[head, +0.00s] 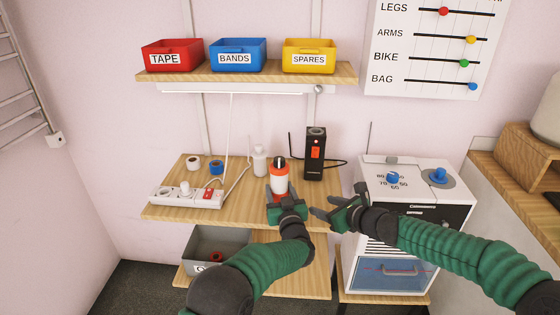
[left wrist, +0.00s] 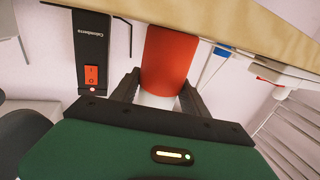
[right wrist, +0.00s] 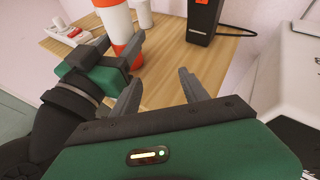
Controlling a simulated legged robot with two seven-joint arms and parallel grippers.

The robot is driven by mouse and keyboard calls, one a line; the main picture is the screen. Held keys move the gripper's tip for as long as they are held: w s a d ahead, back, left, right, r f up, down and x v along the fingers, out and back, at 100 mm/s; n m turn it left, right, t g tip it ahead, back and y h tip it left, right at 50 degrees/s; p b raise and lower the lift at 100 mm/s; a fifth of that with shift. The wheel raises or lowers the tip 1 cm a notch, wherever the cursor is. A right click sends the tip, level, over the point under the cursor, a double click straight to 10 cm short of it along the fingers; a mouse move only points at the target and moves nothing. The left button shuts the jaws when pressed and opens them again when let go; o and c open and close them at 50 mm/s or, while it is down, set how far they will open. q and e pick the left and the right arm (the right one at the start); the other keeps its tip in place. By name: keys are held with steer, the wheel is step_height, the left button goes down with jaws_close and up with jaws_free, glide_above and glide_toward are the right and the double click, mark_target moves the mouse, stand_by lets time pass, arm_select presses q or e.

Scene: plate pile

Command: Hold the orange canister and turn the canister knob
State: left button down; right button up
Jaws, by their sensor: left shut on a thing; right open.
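The orange canister (head: 279,183) stands upright on the wooden shelf, with a white band and a black knob (head: 280,163) on top. My left gripper (head: 284,199) is shut around its lower part; the left wrist view shows the fingers on both sides of the canister (left wrist: 170,55). The right wrist view also shows the canister (right wrist: 120,30) beside my left gripper. My right gripper (head: 328,212) is open and empty, to the right of the canister and apart from it. The knob is hidden in both wrist views.
A black box with an orange switch (head: 315,155) stands right behind the canister. A white bottle (head: 259,160), tape rolls (head: 216,168) and a power strip (head: 187,196) are to the left. A white cabinet with blue knobs (head: 410,178) stands on the right. Bins sit on the upper shelf (head: 245,76).

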step_height(320, 180, up, 4)
steer(key=w+a+m+t, duration=0.2)
steer(key=w+m, duration=0.1)
steer(key=m, duration=0.1)
steer(key=n+t+y, duration=0.2)
steer(key=t, duration=0.1)
glide_toward(283, 163)
steer(key=x, duration=1.1)
steer(key=shift+w+a+r, duration=0.1)
steer(key=shift+w+a, duration=0.05)
steer(key=shift+a, duration=0.05)
jaws_close()
